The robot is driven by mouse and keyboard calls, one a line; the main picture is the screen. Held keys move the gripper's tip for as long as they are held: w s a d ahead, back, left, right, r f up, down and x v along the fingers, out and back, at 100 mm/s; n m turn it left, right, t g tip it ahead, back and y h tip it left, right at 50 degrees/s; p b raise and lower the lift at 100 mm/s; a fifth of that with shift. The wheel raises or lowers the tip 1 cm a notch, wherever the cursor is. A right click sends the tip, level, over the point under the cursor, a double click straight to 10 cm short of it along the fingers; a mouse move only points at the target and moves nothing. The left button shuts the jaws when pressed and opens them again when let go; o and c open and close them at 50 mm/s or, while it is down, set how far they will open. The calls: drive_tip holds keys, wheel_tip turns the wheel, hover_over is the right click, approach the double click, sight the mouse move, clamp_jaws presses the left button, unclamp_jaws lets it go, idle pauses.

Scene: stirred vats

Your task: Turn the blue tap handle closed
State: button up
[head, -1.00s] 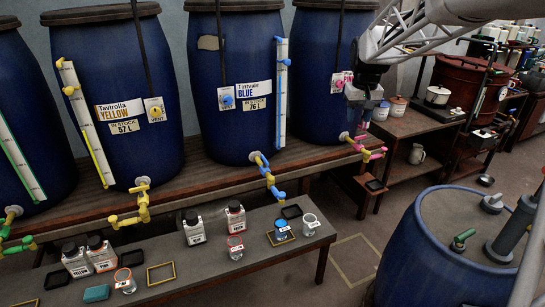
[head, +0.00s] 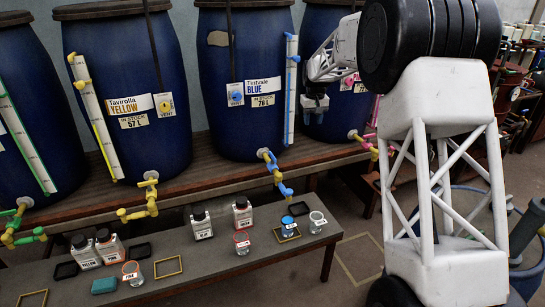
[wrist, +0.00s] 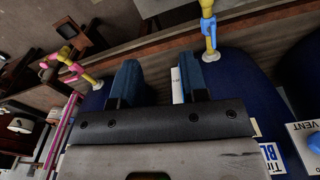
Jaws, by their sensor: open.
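The tap's blue and yellow parts also show at the top of the wrist view (wrist: 208,30), partly cut off by the frame edge. My gripper (head: 315,108) is above and to the right of the tap in the head view, beside the vat's clear level tube. In the wrist view its two dark blue fingers (wrist: 158,78) are apart with nothing between them. It does not touch the tap.
A yellow tap (head: 148,197) is to the left and a pink tap (head: 364,143) to the right. A low bench (head: 225,275) below holds bottles, glasses and small trays. My arm covers much of the right side.

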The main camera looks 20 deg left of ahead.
drive_tip(key=n, duration=0.2)
hover_over(272, 154)
drive_tip(key=d, duration=0.1)
drive_tip(key=shift+g, duration=0.3)
wheel_tip(272, 154, down, 16)
drive_tip(key=shift+s+d+f, duration=0.1)
drive_tip(key=shift+s, duration=0.05)
drive_tip(key=shift+a+f, duration=0.4)
drive_tip(key=shift+f, duration=0.1)
drive_tip(key=shift+f, duration=3.8)
clamp_jaws()
